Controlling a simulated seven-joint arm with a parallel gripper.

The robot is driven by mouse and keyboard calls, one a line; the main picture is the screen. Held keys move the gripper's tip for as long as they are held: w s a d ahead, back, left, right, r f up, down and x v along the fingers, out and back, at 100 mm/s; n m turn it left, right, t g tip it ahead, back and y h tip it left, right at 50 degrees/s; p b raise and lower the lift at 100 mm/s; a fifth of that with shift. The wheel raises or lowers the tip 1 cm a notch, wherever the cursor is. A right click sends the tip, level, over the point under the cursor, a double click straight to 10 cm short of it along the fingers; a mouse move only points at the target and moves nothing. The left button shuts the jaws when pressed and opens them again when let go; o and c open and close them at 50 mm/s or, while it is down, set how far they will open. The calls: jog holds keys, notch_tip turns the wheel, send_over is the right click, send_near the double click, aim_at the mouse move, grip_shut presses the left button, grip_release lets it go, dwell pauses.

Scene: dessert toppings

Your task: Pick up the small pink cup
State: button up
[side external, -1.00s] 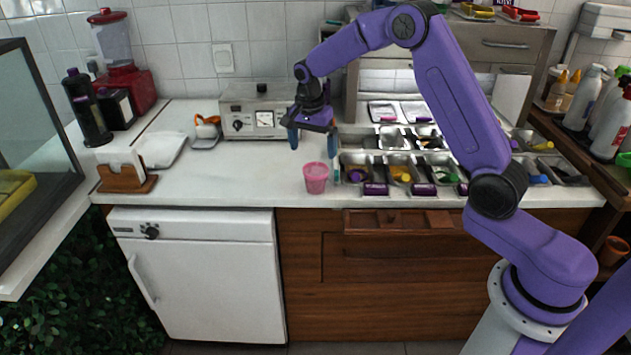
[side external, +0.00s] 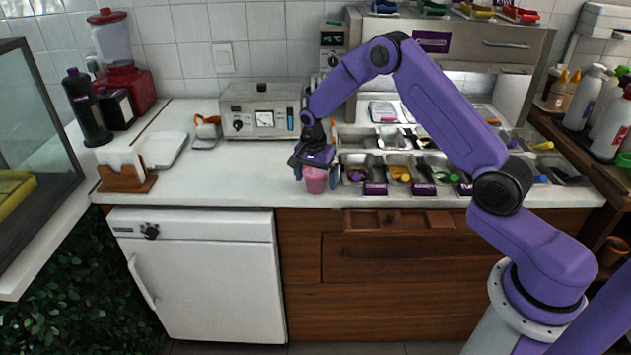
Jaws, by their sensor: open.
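The small pink cup (side external: 316,182) stands upright on the white counter, near its front edge and left of the topping trays. My gripper (side external: 316,176) points down over the cup. Its blue fingers are open, one on the left and one on the right of the cup. The cup's rim is partly hidden by the gripper body. I cannot tell whether either finger touches the cup.
Metal topping trays (side external: 352,159) with several scoops lie just right of the gripper. A grey appliance with a dial (side external: 236,113) stands behind on the counter. A wooden napkin holder (side external: 125,180) is at the left. The counter (side external: 225,180) left of the cup is clear.

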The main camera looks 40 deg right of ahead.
jog(key=c, duration=1)
jog(key=shift+r, duration=0.6)
notch_tip(320, 180, up, 2)
jog(key=shift+r, duration=0.15)
jog(key=s+r, duration=0.9)
jog(key=s, duration=0.5)
jog(key=shift+s+d+f, duration=0.3)
jog(key=shift+d+f, duration=0.15)
jog(key=shift+f, duration=1.75)
jog(key=shift+s+d+f, duration=0.25)
jog(key=shift+d+f, duration=0.2)
jog(key=shift+f, duration=1.75)
jog(key=shift+s+d+f, duration=0.3)
jog(key=shift+d+f, duration=0.15)
jog(key=shift+f, duration=1.75)
